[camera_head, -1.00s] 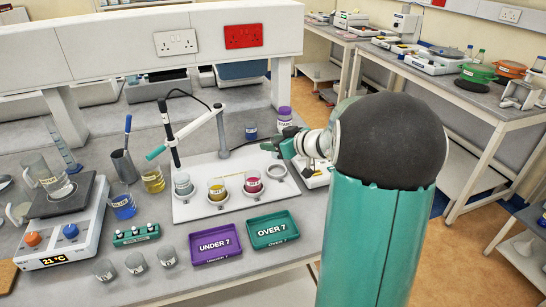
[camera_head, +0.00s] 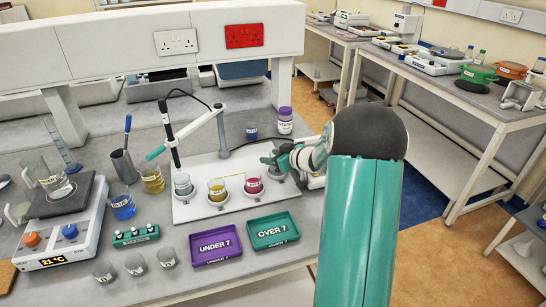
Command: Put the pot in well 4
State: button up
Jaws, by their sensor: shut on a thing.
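The white board (camera_head: 190,212) on the bench carries a row of round wells. Three pots stand in it: a greyish one (camera_head: 183,186), a yellowish one (camera_head: 217,191) and a pink one (camera_head: 254,186). My gripper (camera_head: 272,161) is over the right end of the row, right of the pink pot. It is shut on a small pot that is mostly hidden by the fingers. The rightmost well is largely covered by my gripper, so I cannot tell whether the held pot touches it.
A jointed probe stand (camera_head: 222,135) rises behind the row, left of my gripper. A purple-lidded bottle (camera_head: 285,122) stands just behind my gripper. Purple (camera_head: 216,262) and green (camera_head: 273,247) trays lie in front. Several empty beakers (camera_head: 136,264) stand at the front left.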

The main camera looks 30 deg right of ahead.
jog(key=shift+f, duration=0.2)
jog(key=shift+f, duration=0.3)
jog(key=o, duration=1)
